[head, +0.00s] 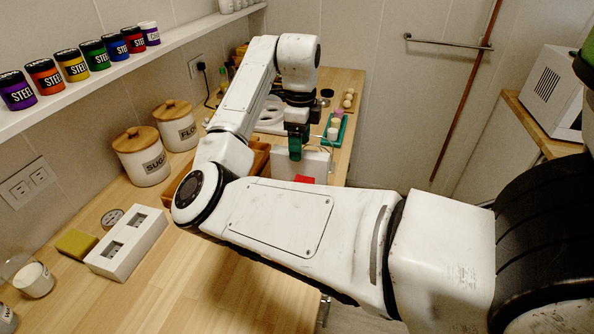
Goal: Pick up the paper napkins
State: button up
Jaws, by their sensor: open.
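I cannot identify the paper napkins for certain. A white, flat-sided object (316,163) stands on the wooden counter just beyond my arm and may be them; a red patch shows at its lower edge, and my forearm hides its lower part. My gripper (295,155) points down at this white object, with its green fingers overlapping its upper left edge in the picture. The gripper is open. I cannot tell whether the fingers touch the object or are around it.
A green tray (344,131) with small items stands just beyond, to the right. A wooden box (262,158) is beside the gripper on the left. Sugar (143,160) and flour (177,128) canisters line the wall.

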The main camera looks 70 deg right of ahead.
aim_at(300, 172)
jog(key=shift+f+p, duration=0.55)
jog(key=shift+f, duration=2.4)
jog(key=shift+c, duration=0.2)
jog(key=c, duration=1)
